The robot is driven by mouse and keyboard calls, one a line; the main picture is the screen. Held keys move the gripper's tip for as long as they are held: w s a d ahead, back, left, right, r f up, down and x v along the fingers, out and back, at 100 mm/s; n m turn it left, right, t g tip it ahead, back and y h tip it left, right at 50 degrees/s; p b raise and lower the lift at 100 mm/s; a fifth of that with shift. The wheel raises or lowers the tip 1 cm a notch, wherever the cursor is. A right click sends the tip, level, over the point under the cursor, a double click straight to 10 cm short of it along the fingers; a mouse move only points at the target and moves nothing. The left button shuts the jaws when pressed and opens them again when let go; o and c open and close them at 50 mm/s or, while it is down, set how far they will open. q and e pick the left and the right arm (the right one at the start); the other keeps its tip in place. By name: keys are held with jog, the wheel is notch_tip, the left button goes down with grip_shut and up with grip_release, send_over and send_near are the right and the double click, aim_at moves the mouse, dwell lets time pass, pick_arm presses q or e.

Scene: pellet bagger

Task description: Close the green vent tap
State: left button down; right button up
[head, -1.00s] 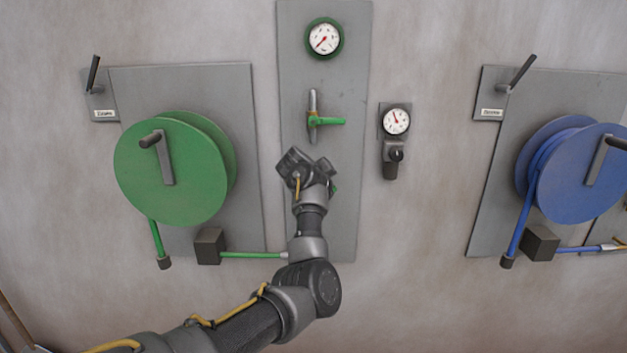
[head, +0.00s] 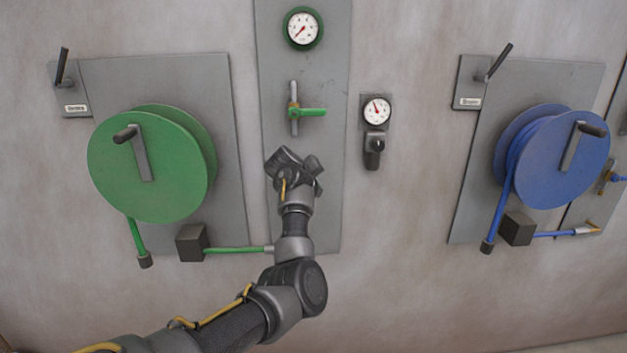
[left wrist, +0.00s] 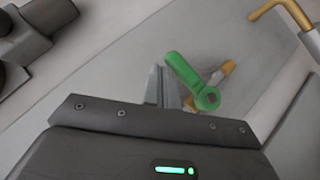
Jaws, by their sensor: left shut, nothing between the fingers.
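The green vent tap (head: 308,112) is on the grey middle panel, with its green lever pointing right, across a short vertical pipe. In the left wrist view the green lever (left wrist: 187,76) and its round hub show just right of my fingertips, with a brass fitting behind. My left gripper (head: 298,158) is just below the tap in the head view, its fingers hard to make out there. In the left wrist view its fingers (left wrist: 163,88) are together and empty, close beside the lever; I cannot tell whether they touch it. My right gripper is not in view.
A green-rimmed gauge (head: 303,29) is above the tap. A second gauge (head: 376,111) with a black knob below is to the right. A green hose reel (head: 145,170) is left, a blue reel (head: 560,160) right.

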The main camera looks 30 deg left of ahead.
pick_arm(q)
jog(key=shift+s+a, duration=0.1)
jog(key=shift+a, duration=0.05)
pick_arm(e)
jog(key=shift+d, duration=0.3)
pick_arm(q)
jog(key=s+d+r, duration=0.1)
jog(key=s+r, duration=0.2)
jog(key=r, duration=0.2)
jog(key=s+d+r+p, duration=0.1)
jog(key=s+r, duration=0.2)
jog(key=r, duration=0.3)
jog(key=shift+s+d, duration=0.35)
jog(key=shift+d, duration=0.05)
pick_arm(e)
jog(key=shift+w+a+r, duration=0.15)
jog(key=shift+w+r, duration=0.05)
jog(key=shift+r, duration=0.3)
pick_arm(q)
jog(key=shift+f, duration=0.15)
